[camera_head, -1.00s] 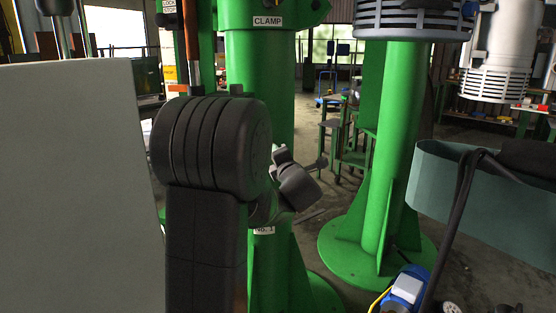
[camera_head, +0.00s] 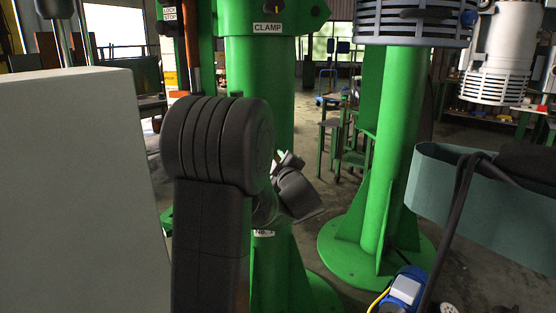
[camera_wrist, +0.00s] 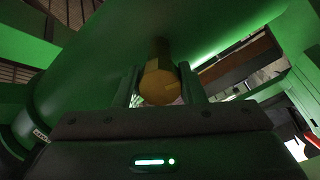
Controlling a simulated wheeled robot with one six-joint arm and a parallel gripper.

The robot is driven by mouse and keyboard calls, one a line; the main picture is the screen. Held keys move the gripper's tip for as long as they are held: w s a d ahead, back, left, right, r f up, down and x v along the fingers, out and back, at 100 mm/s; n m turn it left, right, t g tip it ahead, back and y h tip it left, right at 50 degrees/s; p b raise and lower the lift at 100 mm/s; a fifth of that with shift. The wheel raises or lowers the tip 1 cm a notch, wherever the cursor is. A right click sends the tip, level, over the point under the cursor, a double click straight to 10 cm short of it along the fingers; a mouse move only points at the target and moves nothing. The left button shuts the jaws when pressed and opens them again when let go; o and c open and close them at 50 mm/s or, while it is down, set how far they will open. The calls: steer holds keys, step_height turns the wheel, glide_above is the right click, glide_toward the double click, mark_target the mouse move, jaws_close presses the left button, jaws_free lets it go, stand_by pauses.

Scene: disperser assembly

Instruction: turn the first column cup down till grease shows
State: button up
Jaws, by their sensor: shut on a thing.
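The first column (camera_head: 258,100) is a thick green post with a "CLAMP" label above and a partly hidden "No. 1" label low down. In the wrist view the brass-coloured cup (camera_wrist: 160,88) sticks out from the green column surface (camera_wrist: 100,50) on a short dark stem. My gripper (camera_wrist: 160,84) has one finger on each side of the cup and is shut on it. In the head view my gripper (camera_head: 283,157) is small against the column, and the cup cannot be made out there. I see no grease in either view.
A second green column (camera_head: 390,150) with a wide ribbed foot stands to the right. A teal curved band (camera_head: 480,190) with a black cable is at the right front. A blue device (camera_head: 405,288) lies low at the right. Tables and shelving are behind.

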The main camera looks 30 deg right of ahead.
steer(key=m+p, duration=0.2)
steer(key=m, duration=0.3)
steer(key=shift+f+m+p, duration=0.1)
steer(key=shift+m+p, duration=0.7)
steer(key=shift+m, duration=1.3)
steer(key=o, duration=1)
steer(key=s+a, duration=0.1)
steer(key=s, duration=0.8)
steer(key=s+a, duration=0.1)
steer(key=s, duration=0.3)
steer(key=shift+s+a, duration=0.3)
steer(key=shift+s, duration=0.05)
